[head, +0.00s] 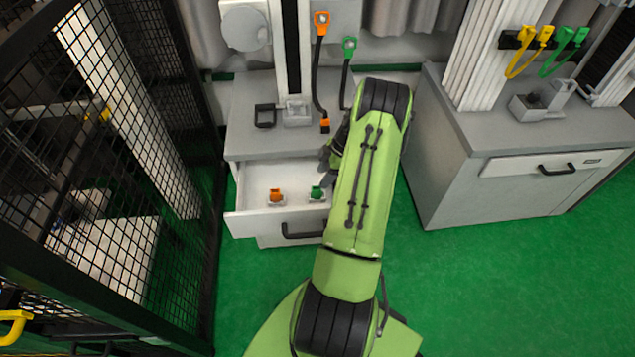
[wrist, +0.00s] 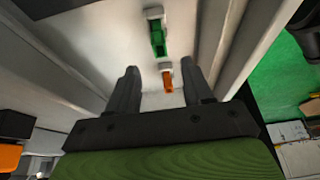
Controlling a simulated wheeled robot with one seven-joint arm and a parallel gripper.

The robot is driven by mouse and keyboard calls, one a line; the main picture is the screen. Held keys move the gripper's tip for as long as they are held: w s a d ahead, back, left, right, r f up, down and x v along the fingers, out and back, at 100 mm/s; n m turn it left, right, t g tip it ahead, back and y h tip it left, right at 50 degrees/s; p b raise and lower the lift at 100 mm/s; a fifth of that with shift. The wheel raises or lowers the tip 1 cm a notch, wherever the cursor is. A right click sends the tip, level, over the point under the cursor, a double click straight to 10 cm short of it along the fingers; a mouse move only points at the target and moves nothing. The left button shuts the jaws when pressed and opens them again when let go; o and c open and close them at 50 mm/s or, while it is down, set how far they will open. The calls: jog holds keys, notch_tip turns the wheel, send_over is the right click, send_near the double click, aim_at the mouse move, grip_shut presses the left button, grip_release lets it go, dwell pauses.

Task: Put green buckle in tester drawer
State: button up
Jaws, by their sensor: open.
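The tester drawer (head: 245,218) is pulled open under the grey counter on the left. The green buckle (head: 317,192) sits inside it on the right, in a small pale holder on the drawer floor. It also shows in the wrist view (wrist: 158,40), just beyond the fingertips. An orange buckle (head: 276,196) sits to its left in a similar holder, and appears between the fingers in the wrist view (wrist: 168,82). My gripper (wrist: 159,68) is open and empty. In the head view my gripper (head: 328,165) is partly hidden by my arm, above the drawer's right side.
An orange connector (head: 321,20) and a green connector (head: 349,47) hang on cables above the counter (head: 245,140). A second cabinet (head: 460,170) with a shut drawer stands right. A black mesh fence (head: 100,120) stands left. Green floor lies open in front.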

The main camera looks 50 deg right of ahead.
jog(key=w+a+r+m+g+h, duration=0.1)
jog(key=w+a+r, duration=0.3)
jog(key=r, duration=0.5)
jog(key=w+a+r, duration=0.2)
jog(key=a+r, duration=0.4)
jog(key=r, duration=0.3)
jog(key=a+r+m+h, duration=0.1)
jog(key=a+r+m, duration=0.1)
jog(key=a+r, duration=0.75)
jog(key=s+a+r+m+t, duration=0.1)
jog(key=s+a+r+m, duration=0.1)
jog(key=s+a, duration=0.6)
jog(key=s+a+r+m+t, duration=0.2)
jog(key=s+a+m, duration=0.1)
jog(key=s+a, duration=0.5)
jog(key=shift+s+a+h+p, duration=0.2)
jog(key=shift+a+h+p, duration=0.15)
jog(key=shift+a, duration=0.25)
